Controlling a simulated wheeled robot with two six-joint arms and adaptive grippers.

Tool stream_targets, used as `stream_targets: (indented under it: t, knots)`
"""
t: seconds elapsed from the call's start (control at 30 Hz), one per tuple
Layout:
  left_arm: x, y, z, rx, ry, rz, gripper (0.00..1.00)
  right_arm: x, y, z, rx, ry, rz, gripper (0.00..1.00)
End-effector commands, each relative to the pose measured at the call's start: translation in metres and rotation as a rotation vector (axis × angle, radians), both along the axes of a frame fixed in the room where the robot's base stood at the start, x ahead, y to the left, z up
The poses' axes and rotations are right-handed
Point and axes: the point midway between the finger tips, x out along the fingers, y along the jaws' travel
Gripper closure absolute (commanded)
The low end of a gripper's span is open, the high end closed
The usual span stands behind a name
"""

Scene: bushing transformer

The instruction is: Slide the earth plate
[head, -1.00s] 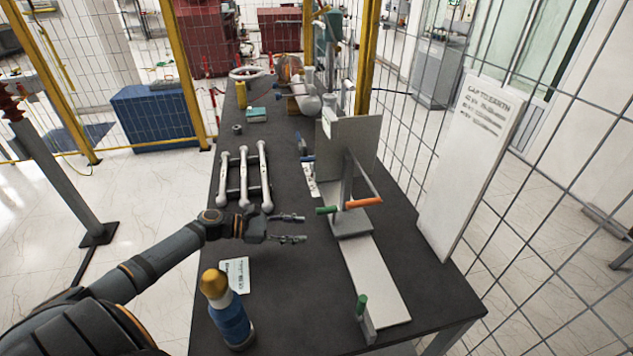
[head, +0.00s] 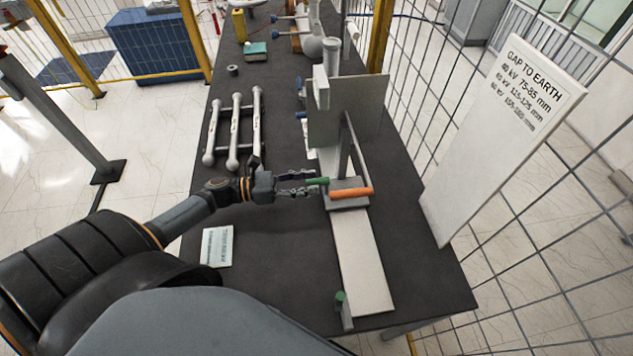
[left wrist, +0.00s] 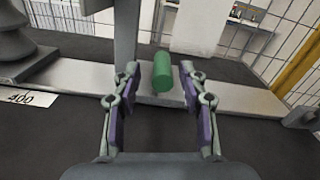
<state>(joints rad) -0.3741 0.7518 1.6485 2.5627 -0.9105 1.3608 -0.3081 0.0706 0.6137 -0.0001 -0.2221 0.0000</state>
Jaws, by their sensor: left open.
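The earth plate (head: 366,106) appears to be the grey upright plate at the back of a light flat rail (head: 361,262). A sliding block (head: 348,203) sits on the rail in front of it, with a green handle (head: 318,181) on its left and an orange handle (head: 352,193) across its front. My left gripper (head: 303,183) is open beside the green handle. In the left wrist view the green handle (left wrist: 162,72) lies between the two open fingers (left wrist: 160,92), near their tips; I cannot tell whether they touch it. My right gripper is not in view.
A "GAP TO EARTH" board (head: 503,135) leans at the right. A small green-topped post (head: 341,297) stands at the rail's front end. White rods (head: 235,131) and a card (head: 217,246) lie on the dark table (head: 275,275). Wire mesh fences the right side.

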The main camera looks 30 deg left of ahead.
Motion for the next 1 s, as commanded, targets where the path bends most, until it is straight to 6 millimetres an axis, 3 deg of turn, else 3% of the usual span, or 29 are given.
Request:
stream_targets:
  t: [0.1,0.17,0.5,0.8,1.0]
  knots:
    - [0.011,-0.014,0.001,-0.003,-0.003,0.001,0.57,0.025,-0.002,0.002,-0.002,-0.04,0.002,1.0]
    - [0.014,-0.018,0.001,-0.001,-0.001,0.001,0.57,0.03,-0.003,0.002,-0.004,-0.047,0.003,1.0]
    - [0.016,-0.021,0.0,0.001,0.001,0.0,0.58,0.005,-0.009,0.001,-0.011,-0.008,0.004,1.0]
    - [0.016,-0.021,0.0,0.001,0.001,0.0,0.99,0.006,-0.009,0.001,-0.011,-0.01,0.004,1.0]
    - [0.016,-0.021,0.0,0.001,0.001,0.0,1.0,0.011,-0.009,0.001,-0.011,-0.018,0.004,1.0]
